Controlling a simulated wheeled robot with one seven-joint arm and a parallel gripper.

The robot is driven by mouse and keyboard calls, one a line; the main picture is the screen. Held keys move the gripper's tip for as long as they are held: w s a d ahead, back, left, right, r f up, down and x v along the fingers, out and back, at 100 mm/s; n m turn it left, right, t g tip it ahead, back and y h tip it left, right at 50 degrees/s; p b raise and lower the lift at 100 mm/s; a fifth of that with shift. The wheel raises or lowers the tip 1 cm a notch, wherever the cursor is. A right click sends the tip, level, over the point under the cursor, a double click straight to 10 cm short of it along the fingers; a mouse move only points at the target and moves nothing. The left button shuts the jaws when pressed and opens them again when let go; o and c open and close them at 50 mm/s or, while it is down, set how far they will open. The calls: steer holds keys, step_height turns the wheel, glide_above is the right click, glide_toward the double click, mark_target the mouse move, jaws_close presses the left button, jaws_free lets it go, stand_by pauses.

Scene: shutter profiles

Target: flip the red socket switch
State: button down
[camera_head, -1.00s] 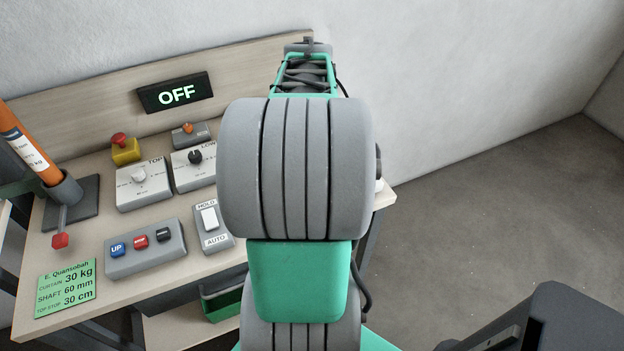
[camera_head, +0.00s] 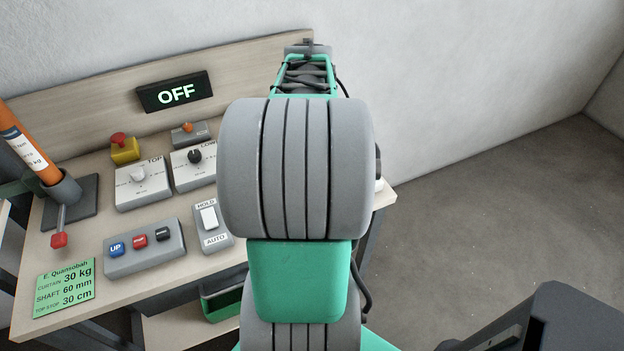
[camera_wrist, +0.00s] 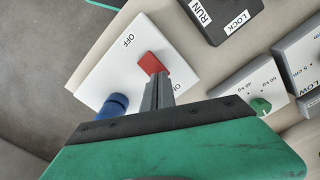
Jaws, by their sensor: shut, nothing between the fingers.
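The red socket switch (camera_wrist: 151,63) shows in the wrist view on a white socket plate (camera_wrist: 105,68) marked OFF beyond it and ON on the near side, partly covered. My gripper (camera_wrist: 157,80) is shut and empty, its fingertips right at the near edge of the red switch. I cannot tell whether they touch or press it, nor which way the rocker is tilted. A blue round plug (camera_wrist: 113,104) sits on the same plate left of the fingers. In the head view my arm hides the switch and gripper.
A RUN/LOCK box (camera_wrist: 225,15) and a dial box (camera_wrist: 250,85) lie close by in the wrist view. The bench (camera_head: 80,310) also bears an UP button box (camera_head: 145,250), a HOLD/AUTO switch (camera_head: 211,228) and a red-topped stop button (camera_head: 124,149). A display (camera_head: 175,92) reads OFF.

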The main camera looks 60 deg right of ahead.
steer(key=shift+f+b, duration=0.4)
steer(key=shift+f, duration=0.35)
step_height(320, 180, up, 7)
steer(key=p, duration=0.5)
steer(key=shift+r+p, duration=0.1)
steer(key=shift+p, duration=0.25)
stand_by(0.3)
steer(key=w+a+r+n+t, duration=0.1)
steer(key=w+a+n, duration=0.5)
steer(key=a, duration=0.6)
steer(key=a+f+n+t, duration=0.1)
steer(key=a+n, duration=0.5)
steer(key=a, duration=1.4)
steer(key=shift+w+t, duration=0.4)
steer(key=shift+t, duration=0.4)
